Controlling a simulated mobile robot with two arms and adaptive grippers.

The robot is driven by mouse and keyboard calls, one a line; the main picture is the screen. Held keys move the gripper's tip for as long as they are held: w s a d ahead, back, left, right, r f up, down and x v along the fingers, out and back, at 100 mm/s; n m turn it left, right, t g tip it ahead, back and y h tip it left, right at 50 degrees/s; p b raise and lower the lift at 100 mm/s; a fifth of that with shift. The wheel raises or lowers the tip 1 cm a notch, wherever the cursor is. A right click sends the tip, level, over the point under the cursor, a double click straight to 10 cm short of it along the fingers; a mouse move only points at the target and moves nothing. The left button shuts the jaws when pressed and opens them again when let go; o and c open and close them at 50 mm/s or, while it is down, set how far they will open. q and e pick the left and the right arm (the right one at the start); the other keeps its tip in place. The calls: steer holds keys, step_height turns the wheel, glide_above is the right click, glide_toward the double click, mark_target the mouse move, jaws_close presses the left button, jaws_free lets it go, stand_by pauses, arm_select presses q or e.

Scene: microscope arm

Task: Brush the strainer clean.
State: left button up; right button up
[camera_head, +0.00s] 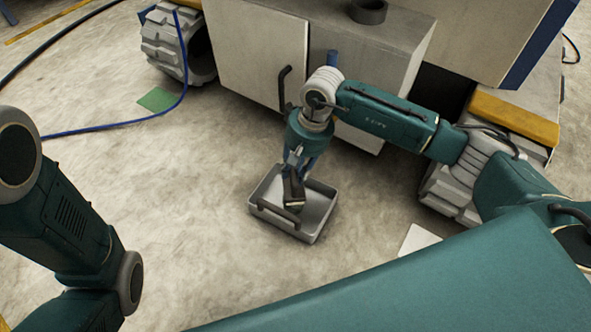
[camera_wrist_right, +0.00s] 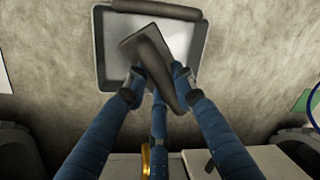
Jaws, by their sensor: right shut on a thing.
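The strainer (camera_head: 320,222) looks like a shallow grey rectangular pan with raised walls and dark bar handles. It lies on the floor in the head view and shows at the top of the right wrist view (camera_wrist_right: 105,65). No mesh can be made out. My right gripper (camera_head: 294,174) is above the strainer, pointing down. Its blue fingers are shut on a dark brush (camera_wrist_right: 150,52) with a curved handle. The brush head is over the pan's inside; whether it touches the bottom I cannot tell. My left arm shows at the left, but its gripper is out of view.
A grey cabinet (camera_head: 250,55) on wheels stands behind the strainer, with a dark cup-like ring (camera_head: 368,11) on top. A blue cable (camera_head: 110,127) and a green patch (camera_head: 158,99) lie on the floor at left. The concrete floor left of the strainer is clear.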

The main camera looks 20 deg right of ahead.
steer(key=shift+f+b, duration=0.35)
steer(key=shift+f, duration=0.05)
stand_by(0.6)
steer(key=shift+w, duration=0.15)
steer(key=shift+w+d+b, duration=0.1)
steer(key=shift+w+b, duration=0.4)
steer(key=shift+w, duration=0.05)
steer(key=shift+s+p, duration=0.35)
steer(key=shift+s, duration=0.5)
steer(key=shift+s+a, duration=0.25)
steer(key=shift+s, duration=0.4)
steer(key=shift+f, duration=0.1)
